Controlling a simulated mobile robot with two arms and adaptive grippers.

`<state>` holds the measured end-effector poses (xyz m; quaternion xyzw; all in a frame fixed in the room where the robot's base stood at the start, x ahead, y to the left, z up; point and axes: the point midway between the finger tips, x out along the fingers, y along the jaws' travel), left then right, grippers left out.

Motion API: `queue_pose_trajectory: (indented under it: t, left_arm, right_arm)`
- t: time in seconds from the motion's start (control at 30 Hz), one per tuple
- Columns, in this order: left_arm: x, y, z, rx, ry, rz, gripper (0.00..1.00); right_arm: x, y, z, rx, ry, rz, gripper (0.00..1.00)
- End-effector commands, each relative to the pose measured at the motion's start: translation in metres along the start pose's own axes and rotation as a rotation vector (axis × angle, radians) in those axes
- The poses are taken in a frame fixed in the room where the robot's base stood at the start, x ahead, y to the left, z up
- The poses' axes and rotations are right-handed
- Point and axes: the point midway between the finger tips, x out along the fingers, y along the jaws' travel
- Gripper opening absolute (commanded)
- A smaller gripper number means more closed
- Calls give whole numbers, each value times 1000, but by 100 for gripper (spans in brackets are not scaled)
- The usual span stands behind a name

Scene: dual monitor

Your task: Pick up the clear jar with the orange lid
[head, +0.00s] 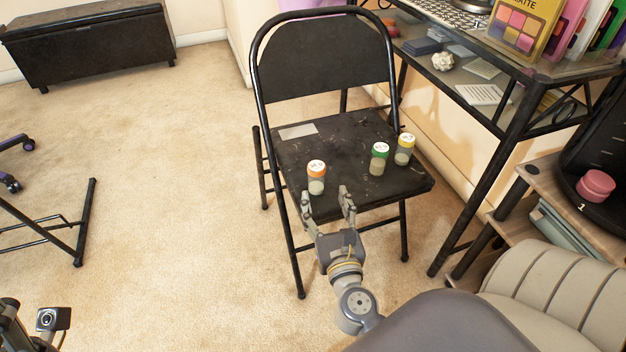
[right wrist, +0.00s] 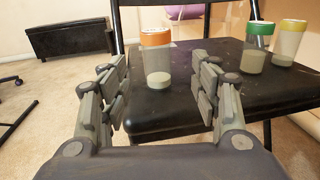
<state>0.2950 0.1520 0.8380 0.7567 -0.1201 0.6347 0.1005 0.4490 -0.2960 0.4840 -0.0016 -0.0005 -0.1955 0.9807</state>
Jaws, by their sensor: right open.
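The clear jar with the orange lid (head: 316,178) stands upright on the seat of the black folding chair (head: 345,150), near its front left part. It also shows in the right wrist view (right wrist: 156,62), between and beyond my fingers, with pale contents at its bottom. My right gripper (head: 325,196) is open and empty at the front edge of the seat, pointing toward the jar and apart from it. It also shows in the right wrist view (right wrist: 165,88). My left gripper is not seen; only a bit of dark hardware shows at the head view's lower left.
A green-lidded jar (head: 379,158) and a yellow-lidded jar (head: 404,149) stand to the right on the seat. A light rectangular patch (head: 298,131) lies behind the orange-lidded jar. The chair's backrest (head: 325,60) rises behind. A glass desk (head: 480,100) stands at the right.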

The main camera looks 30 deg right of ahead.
Motion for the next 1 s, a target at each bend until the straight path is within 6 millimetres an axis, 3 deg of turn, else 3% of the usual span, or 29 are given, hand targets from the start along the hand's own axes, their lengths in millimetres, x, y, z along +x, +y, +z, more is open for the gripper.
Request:
queue_pose_trajectory:
  t: [0.1, 0.37, 0.7, 1.0]
  left_arm:
    - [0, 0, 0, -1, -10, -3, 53]
    - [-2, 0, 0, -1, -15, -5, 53]
    - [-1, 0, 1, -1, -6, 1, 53]
    - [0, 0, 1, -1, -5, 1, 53]
  right_arm:
    - [18, 1, 2, 1, -1, 1, 57]
    - [36, 1, -1, 3, 1, 1, 57]
    - [78, 4, -2, 3, 0, 1, 57]
    - [82, 4, -2, 2, 2, 1, 57]
